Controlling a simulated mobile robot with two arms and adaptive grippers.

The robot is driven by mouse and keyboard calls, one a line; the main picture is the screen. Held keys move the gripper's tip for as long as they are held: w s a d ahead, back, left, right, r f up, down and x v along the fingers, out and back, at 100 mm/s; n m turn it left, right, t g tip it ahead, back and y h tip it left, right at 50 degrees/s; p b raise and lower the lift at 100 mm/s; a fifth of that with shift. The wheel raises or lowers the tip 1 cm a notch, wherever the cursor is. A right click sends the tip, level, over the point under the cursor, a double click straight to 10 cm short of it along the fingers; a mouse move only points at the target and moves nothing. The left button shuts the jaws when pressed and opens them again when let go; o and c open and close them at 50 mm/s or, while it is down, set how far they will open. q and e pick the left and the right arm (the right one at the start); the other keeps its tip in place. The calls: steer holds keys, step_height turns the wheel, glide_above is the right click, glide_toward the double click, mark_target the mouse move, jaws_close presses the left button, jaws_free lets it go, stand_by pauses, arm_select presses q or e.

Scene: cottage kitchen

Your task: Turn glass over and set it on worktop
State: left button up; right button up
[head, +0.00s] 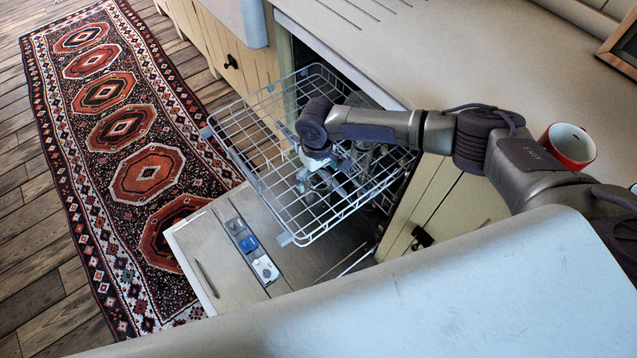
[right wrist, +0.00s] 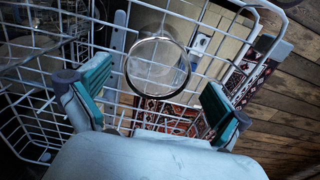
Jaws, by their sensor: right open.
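The glass (right wrist: 158,64) is clear, with a round end facing the camera in the right wrist view. It is in the wire dishwasher rack (head: 262,150); I cannot tell whether that end is its base or its mouth. My right gripper (right wrist: 155,98) is open, with one teal-padded finger to either side of the glass and a gap between. In the head view my right gripper (head: 326,180) points down into the pulled-out rack, and the glass is hard to make out there. The worktop (head: 440,50) runs above the dishwasher. My left gripper is not in view.
A red cup (head: 569,146) with a white inside is on the worktop, close to my right arm. The open dishwasher door (head: 215,262) lies below the rack. A patterned rug (head: 150,175) covers the floor at left. The worktop's middle is clear.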

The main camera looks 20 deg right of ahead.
steer(key=f, duration=0.3)
steer(key=shift+d+f, duration=0.2)
steer(key=shift+f, duration=0.2)
steer(key=c, duration=1.4)
steer(key=shift+o, duration=0.2)
steer(key=shift+r, duration=0.1)
